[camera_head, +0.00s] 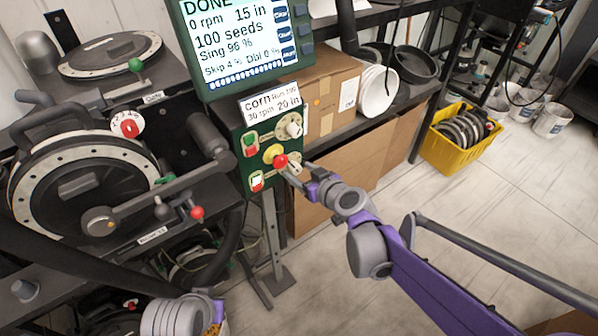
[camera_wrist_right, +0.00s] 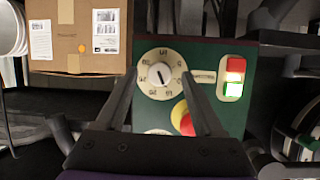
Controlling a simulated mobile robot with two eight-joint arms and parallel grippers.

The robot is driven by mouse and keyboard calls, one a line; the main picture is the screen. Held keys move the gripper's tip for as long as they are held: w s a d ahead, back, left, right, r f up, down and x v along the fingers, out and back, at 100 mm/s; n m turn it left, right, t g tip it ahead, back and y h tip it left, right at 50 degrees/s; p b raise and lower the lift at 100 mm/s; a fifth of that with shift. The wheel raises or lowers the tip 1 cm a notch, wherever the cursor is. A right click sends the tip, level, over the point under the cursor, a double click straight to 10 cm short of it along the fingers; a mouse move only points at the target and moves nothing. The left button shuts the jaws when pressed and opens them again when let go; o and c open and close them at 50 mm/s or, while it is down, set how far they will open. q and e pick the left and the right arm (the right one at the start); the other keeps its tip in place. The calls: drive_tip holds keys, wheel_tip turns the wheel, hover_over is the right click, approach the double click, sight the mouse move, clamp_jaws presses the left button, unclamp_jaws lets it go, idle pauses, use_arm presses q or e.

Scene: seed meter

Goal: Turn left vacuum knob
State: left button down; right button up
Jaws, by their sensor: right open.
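A dark green control panel (camera_head: 239,130) stands below the display. It carries an upper round pale knob (camera_head: 290,126) and a lower round pale knob (camera_head: 295,162). My right gripper (camera_head: 287,166) is open at the lower knob. In the right wrist view this knob's numbered dial (camera_wrist_right: 161,75) shows between the fingers, upside down. Whether the fingers touch it cannot be told. A dial with a red knob (camera_head: 128,124) sits on the left meter. No readable label says which knob is the left vacuum one. Part of my left arm shows at bottom left, its fingers out of view.
A red-and-yellow stop button (camera_head: 275,156) lies close beside my right gripper. A lit switch (camera_wrist_right: 233,78) is beside the dial. The display (camera_head: 243,42) reads DONE. A cardboard box (camera_head: 328,85) stands behind the panel. A yellow crate (camera_head: 446,146) sits on open floor at right.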

drive_tip(key=shift+w+a+f, duration=0.2)
drive_tip(key=shift+w+a, duration=0.05)
drive_tip(key=shift+w, duration=0.15)
clamp_jaws()
idle(0.4)
drive_tip(key=shift+d+m+g+y, duration=0.1)
drive_tip(key=shift+m+g+y, duration=0.25)
drive_tip(key=shift+m, duration=0.25)
drive_tip(key=shift+w+d+m+g+y, duration=0.1)
drive_tip(key=shift+m+g+y, duration=0.35)
drive_tip(key=shift+m, duration=0.45)
drive_tip(key=m+y, duration=0.2)
drive_tip(key=m, duration=0.1)
drive_tip(key=shift+d+f+m+g+y, duration=0.1)
drive_tip(key=shift+m+g+y, duration=0.2)
drive_tip(key=shift+g, duration=0.1)
